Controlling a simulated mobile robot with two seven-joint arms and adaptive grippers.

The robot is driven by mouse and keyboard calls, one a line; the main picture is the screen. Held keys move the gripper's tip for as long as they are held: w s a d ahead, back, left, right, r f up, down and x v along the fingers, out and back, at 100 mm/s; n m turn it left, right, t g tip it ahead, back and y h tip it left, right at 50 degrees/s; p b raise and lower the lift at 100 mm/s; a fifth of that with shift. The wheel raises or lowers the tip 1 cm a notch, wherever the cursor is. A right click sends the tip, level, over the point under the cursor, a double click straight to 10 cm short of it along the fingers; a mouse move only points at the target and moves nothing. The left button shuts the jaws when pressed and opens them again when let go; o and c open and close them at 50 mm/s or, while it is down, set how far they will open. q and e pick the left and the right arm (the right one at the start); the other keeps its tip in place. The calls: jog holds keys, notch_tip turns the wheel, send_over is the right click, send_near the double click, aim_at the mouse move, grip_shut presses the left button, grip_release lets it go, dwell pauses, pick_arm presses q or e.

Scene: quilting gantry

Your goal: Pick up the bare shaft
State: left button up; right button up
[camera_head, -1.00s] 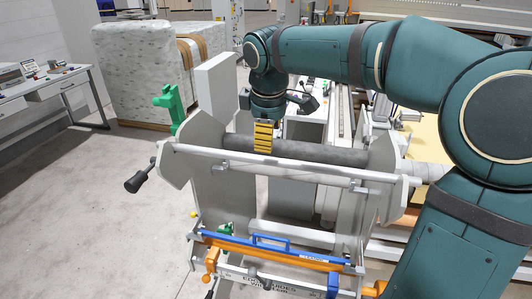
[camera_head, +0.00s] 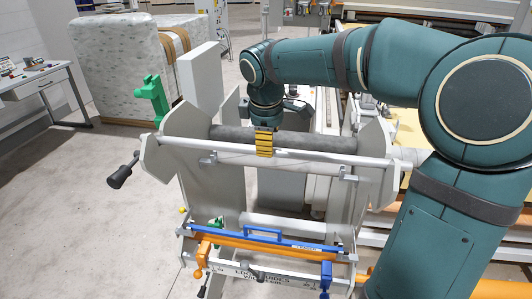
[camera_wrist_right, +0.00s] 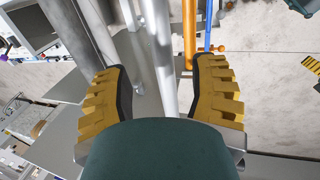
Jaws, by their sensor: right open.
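The bare shaft (camera_head: 315,158) is a thin pale metal bar across the front of the stand, in brackets between its two grey end plates. In the right wrist view the shaft (camera_wrist_right: 157,45) runs lengthwise between my finger pads. My right gripper (camera_head: 264,146) points down at the shaft, left of its middle. Its yellow ribbed pads are open, one on each side in the right wrist view (camera_wrist_right: 162,82). The palm hides the near part of the shaft, and I cannot tell whether a pad touches it. My left gripper is out of view.
A dark roller (camera_head: 315,145) lies just behind the shaft. A black-handled crank (camera_head: 122,171) sticks out at the left. A blue bar (camera_head: 290,243) and an orange bar cross lower in front. A green clamp (camera_head: 153,97) stands at the left. The floor at left is clear.

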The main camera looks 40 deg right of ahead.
jog(key=x, duration=0.3)
jog(key=shift+w+a+f, duration=0.1)
jog(key=shift+a+f, duration=0.05)
jog(key=shift+f, duration=0.25)
grip_shut()
